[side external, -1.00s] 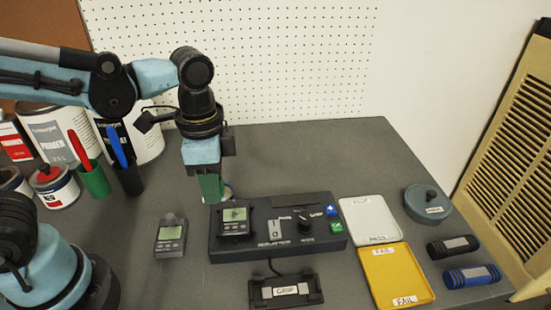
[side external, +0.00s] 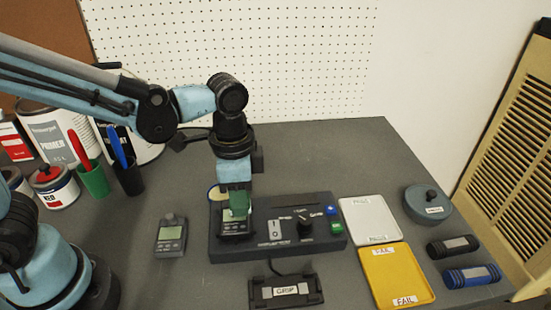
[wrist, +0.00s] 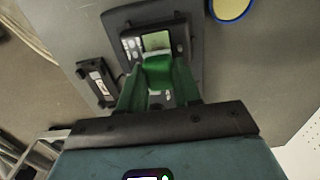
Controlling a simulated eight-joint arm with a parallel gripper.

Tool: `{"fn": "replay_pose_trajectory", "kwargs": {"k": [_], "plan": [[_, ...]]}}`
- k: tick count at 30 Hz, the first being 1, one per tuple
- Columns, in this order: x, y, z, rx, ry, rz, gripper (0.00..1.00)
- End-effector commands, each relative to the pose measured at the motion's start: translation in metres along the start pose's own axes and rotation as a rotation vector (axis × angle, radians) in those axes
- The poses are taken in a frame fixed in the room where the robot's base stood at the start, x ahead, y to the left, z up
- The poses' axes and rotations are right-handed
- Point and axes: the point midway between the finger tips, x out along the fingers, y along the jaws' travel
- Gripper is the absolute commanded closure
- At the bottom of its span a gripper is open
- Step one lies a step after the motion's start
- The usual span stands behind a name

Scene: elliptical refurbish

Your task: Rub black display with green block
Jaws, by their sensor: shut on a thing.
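My gripper (wrist: 158,88) is shut on the green block (wrist: 157,70), which sits between its green fingers. In the side view my gripper (side external: 236,198) points down over the left part of the black console (side external: 275,245). The black device with a small greenish display (wrist: 156,41) lies in the console's left bay. It also shows in the side view (side external: 236,236), partly hidden by the block and fingers. The block is at the display's near edge in the wrist view. I cannot tell whether they touch.
A second handheld device (side external: 171,238) lies left of the console. A dark cradle (side external: 286,291) is in front. White (side external: 370,219) and yellow (side external: 397,275) trays lie right. Paint cans and cups (side external: 92,178) stand left.

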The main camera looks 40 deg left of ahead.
Motion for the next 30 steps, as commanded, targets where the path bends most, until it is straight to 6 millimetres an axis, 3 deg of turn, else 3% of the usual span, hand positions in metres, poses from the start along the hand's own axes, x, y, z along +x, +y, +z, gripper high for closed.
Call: {"fn": "replay_pose_trajectory", "kwargs": {"k": [6, 26, 30], "plan": [[0.006, 0.0, -0.02, 0.0, -0.003, -0.001, 0.96], [0.014, -0.001, 0.043, -0.005, -0.005, -0.001, 0.96], [-0.005, 0.0, 0.043, -0.003, -0.005, -0.001, 0.96]]}}
